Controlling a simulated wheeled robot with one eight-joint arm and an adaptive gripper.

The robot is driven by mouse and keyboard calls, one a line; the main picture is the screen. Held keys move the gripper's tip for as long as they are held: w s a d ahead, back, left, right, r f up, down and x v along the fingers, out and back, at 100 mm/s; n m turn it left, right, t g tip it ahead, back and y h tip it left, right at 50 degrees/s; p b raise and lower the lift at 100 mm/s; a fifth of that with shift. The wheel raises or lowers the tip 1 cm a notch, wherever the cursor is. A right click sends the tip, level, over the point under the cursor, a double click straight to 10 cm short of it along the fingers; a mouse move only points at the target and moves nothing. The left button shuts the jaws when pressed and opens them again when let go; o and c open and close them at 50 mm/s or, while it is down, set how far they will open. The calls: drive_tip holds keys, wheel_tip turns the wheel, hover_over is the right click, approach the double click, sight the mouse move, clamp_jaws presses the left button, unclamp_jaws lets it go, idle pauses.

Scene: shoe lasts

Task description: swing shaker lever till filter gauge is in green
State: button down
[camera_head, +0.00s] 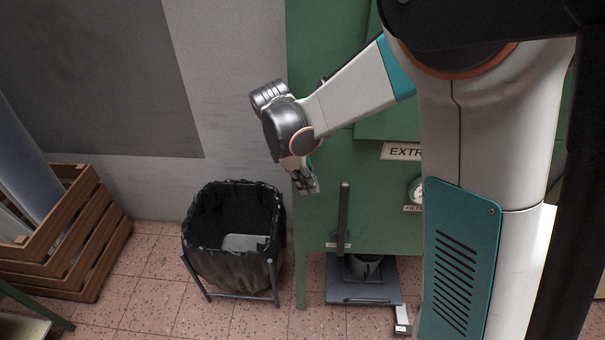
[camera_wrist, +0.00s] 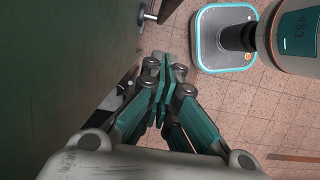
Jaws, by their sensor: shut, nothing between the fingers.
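The shaker lever (camera_head: 343,212) is a dark upright bar on the front of the green extractor cabinet (camera_head: 380,235), with a small label near its foot. The filter gauge (camera_head: 415,190) is a round white dial to the right of the lever. My arm hides part of it, and its needle and colours are too small to read. My gripper (camera_head: 312,188) is shut and empty, up and to the left of the lever and apart from it. In the wrist view the closed fingers (camera_wrist: 164,65) point along the green cabinet side; I cannot clearly make out the lever there.
A black-lined bin (camera_head: 232,235) on a metal frame stands left of the cabinet. Wooden crates (camera_head: 75,235) are at the far left. A grey tray (camera_head: 363,285) with a round container sits under the cabinet. Tiled floor (camera_head: 160,285) is bare between bin and crates.

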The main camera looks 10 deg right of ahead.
sight(341, 191)
drive_tip(key=d, duration=0.1)
drive_tip(key=s+d+f, duration=0.1)
drive_tip(key=d, duration=0.1)
drive_tip(key=d+f+b, duration=0.1)
drive_tip(key=shift+s+d+f, duration=0.15)
drive_tip(key=shift+s+d, duration=0.1)
drive_tip(key=shift+d, duration=0.1)
drive_tip(key=shift+s+d+r+y+p, duration=0.1)
drive_tip(key=shift+s+d+y+p, duration=0.1)
drive_tip(key=shift+d, duration=0.4)
drive_tip(key=shift+s+d+r+y+p, duration=0.1)
drive_tip(key=shift+s+d+y, duration=0.15)
drive_tip(key=shift+d, duration=0.35)
drive_tip(key=shift+s+d+r+y+p, duration=0.1)
drive_tip(key=shift+s+d+y, duration=0.1)
drive_tip(key=shift+d, duration=0.4)
drive_tip(key=shift+a, duration=0.1)
